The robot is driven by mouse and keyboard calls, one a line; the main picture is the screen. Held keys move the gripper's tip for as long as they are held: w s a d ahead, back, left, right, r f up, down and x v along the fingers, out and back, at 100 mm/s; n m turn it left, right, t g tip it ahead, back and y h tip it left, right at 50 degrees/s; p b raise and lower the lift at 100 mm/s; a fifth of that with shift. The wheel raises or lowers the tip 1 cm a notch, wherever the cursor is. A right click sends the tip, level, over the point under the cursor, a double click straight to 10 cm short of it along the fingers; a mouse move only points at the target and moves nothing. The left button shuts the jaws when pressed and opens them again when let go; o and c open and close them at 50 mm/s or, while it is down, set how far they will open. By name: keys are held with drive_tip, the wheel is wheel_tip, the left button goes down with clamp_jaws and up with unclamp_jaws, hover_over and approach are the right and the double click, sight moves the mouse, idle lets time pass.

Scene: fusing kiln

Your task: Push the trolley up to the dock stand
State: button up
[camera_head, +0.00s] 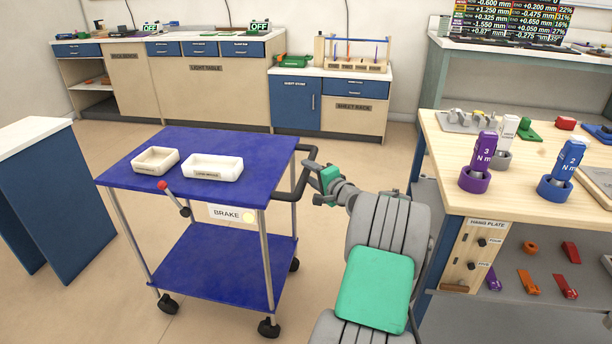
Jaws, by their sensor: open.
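The blue trolley (200,262) stands on the floor left of my arm, with a blue top, a lower shelf and black castors. Its dark handle (303,182) sticks out on the right side. A red-tipped brake lever (174,198) slants on its front beside a BRAKE label (226,213) with a yellow spot. My gripper (315,184) is open at the handle; whether the bar lies between its fingers I cannot tell. No stand is labelled as the dock; a blue unit with a white top (48,200) stands left of the trolley, apart from it.
Two cream trays, one (155,161) beside a longer one (212,168), sit on the trolley top. A wooden workbench (450,170) with torque tools is close on the right. Cabinets (205,90) line the back wall. Floor is clear between the trolley and the left unit.

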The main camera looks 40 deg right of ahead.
drive_tip(key=shift+w+d+f, duration=0.1)
drive_tip(key=shift+w, duration=0.5)
drive_tip(key=shift+w+d+f, duration=0.1)
drive_tip(key=shift+w, duration=0.45)
clamp_jaws()
idle(0.5)
